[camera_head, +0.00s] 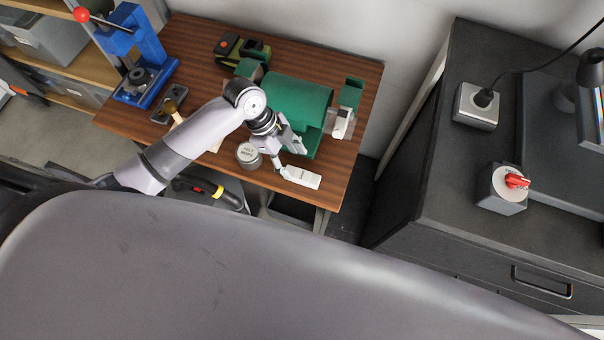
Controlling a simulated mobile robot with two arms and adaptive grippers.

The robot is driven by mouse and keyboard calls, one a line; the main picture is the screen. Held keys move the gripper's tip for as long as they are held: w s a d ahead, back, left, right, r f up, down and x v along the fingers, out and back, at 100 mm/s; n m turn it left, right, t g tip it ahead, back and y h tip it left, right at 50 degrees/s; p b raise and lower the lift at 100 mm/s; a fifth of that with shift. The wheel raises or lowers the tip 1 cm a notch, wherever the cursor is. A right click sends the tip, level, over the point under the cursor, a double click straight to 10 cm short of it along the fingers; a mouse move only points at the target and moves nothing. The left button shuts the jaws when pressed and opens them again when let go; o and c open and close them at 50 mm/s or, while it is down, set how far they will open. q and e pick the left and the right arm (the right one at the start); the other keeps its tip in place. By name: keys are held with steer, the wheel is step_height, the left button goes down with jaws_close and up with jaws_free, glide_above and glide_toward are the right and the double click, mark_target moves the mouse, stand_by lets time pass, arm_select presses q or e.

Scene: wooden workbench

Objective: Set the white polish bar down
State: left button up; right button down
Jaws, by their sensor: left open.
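The white polish bar (302,177) lies on the wooden workbench (332,183), near its front right edge. My left gripper (281,166) is open, just left of the bar's left end, with its fingers low over the bench. Whether a finger still touches the bar is too small to tell. My left arm comes in from the left and crosses over the bench. My right gripper does not show.
A round tin (248,155) stands left of the gripper. A green machine (298,103) stands behind it. A blue press (142,55) is at the back left. A dark cabinet (440,170) stands to the right, across a gap.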

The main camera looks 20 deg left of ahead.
mark_target(301, 175)
arm_select(q)
steer(key=x, duration=0.2)
steer(key=shift+d+f, duration=0.2)
steer(key=shift+f, duration=0.15)
steer(key=x, duration=0.3)
steer(key=p+x, duration=0.1)
steer(key=x, duration=0.1)
steer(key=shift+w+a+f, duration=0.15)
steer(key=shift+a, duration=0.1)
steer(key=shift+f, duration=0.25)
steer(key=shift+c, duration=0.2)
jaws_close()
stand_by(0.5)
